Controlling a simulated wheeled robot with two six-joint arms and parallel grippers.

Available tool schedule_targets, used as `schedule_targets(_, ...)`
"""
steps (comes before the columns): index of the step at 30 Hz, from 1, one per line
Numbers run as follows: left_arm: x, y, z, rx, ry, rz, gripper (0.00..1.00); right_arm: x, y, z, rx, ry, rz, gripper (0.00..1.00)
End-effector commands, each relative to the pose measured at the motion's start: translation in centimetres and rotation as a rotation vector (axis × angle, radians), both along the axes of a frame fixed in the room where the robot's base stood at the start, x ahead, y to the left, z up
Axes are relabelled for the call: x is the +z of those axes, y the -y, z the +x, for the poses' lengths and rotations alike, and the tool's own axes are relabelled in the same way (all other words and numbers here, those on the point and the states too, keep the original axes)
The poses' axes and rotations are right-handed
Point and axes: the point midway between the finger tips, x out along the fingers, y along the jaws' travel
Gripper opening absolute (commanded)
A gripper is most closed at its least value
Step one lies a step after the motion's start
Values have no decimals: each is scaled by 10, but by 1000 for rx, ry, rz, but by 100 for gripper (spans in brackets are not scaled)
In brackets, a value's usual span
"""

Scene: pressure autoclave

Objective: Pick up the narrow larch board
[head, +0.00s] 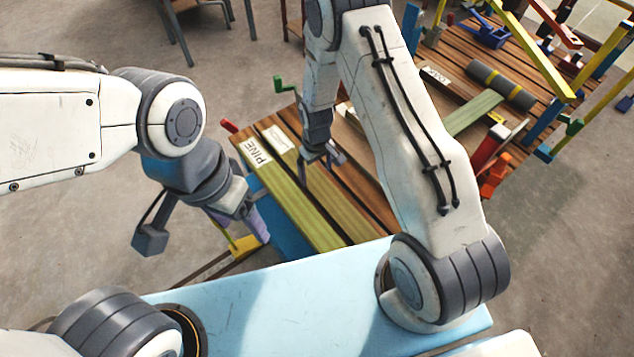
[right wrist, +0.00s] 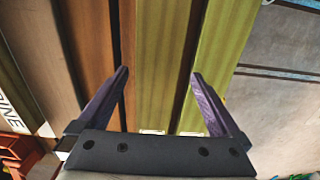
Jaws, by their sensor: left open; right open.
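In the head view, a yellow-green board marked PINE (head: 300,205) lies on a brown slatted surface. Another yellow-green board (head: 345,205) lies to its right, with a pale label whose text I cannot read. My right gripper (head: 325,158) is open above this area. In the right wrist view, my right gripper (right wrist: 160,73) has its open fingertips either side of a narrow yellow-green board (right wrist: 162,60), not visibly gripping it. A second yellow-green board (right wrist: 224,50) lies to its right. No readable label shows which is larch. My left gripper (head: 240,226) is open and empty, lower left.
A green board (head: 472,112) and a dark roller with yellow bands (head: 500,84) lie further back on the slatted surface. Coloured bars and clamps crowd the right side. A pale blue tabletop (head: 260,310) is in front. My right arm hides part of the slats.

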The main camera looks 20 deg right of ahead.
Motion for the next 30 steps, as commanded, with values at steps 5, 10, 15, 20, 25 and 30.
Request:
schedule_targets(5, 6, 0, 0, 0, 0, 0, 72, -14, 2, 0, -2, -3, 0, 100)
schedule_targets(10, 12, 0, 0, 0, 0, 0, 72, -39, 4, 2, -4, -3, 0, 100)
schedule_targets(15, 14, 0, 0, 0, 0, 0, 72, -53, 4, 3, -4, 0, 0, 100)
schedule_targets(20, 13, 0, 0, 0, 0, 0, 72, -54, 4, 3, -4, 0, 0, 100)
schedule_targets(25, 13, 0, 0, 0, 0, 0, 72, -54, 4, 3, -4, 0, 0, 62)
schedule_targets(30, 13, 0, 0, 0, 0, 0, 72, -54, 4, 3, -4, 0, 0, 0)
